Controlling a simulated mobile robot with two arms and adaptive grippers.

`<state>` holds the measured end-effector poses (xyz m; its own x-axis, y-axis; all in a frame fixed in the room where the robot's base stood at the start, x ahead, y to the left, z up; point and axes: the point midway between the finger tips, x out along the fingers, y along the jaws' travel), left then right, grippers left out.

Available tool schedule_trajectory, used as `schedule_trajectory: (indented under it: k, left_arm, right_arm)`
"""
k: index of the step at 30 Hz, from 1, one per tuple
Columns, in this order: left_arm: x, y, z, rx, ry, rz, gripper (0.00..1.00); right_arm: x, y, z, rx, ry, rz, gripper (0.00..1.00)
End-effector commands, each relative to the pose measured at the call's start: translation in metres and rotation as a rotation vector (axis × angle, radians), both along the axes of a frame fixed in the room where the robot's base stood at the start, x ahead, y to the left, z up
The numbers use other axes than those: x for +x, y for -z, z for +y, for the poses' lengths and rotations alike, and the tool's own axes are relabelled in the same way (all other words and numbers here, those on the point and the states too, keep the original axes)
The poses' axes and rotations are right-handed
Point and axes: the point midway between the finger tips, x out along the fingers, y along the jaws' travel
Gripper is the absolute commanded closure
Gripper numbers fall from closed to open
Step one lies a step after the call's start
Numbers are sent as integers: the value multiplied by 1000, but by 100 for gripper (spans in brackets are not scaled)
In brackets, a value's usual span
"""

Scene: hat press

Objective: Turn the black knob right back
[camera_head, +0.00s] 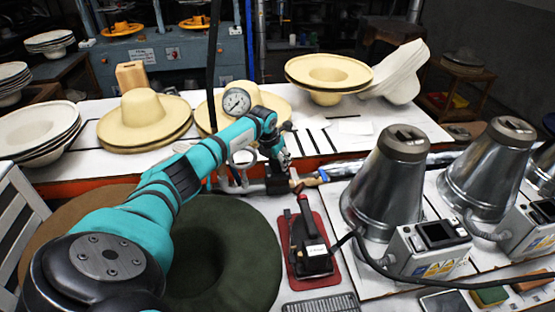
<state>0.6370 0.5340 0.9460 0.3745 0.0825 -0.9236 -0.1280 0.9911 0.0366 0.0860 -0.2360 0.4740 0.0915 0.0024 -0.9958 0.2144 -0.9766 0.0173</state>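My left arm reaches in from the lower left, over the dark green hat, to the pipework behind the iron. My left gripper (279,165) is at the pipe fittings, pointing down. It is small and dark there, and I cannot tell whether its fingers are open or shut. A dark block shape sits right below it on the pipe; I cannot tell whether this is the black knob or part of the gripper, so the knob is not clearly seen. A round pressure gauge (237,101) stands just left of the wrist. My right gripper is not in view.
A black iron (309,245) rests on a red pad (332,270). Metal cones (386,185) and a control box (425,248) stand at right. A dark green hat (245,245) lies below my arm. Straw hats (145,115) and stacked hats (327,72) are on the white table behind.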

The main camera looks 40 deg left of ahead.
Motion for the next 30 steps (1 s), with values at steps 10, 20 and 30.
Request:
schedule_trajectory:
  k: [10, 20, 30]
  left_arm:
    - [0, -2, 1, 5, -83, -1, 83]
    - [0, -1, 2, 5, -344, -3, 83]
    - [0, 0, 3, 4, -669, -4, 83]
  right_arm:
    - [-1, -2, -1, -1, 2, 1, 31]
    - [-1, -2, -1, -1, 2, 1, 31]
    - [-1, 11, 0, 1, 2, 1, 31]
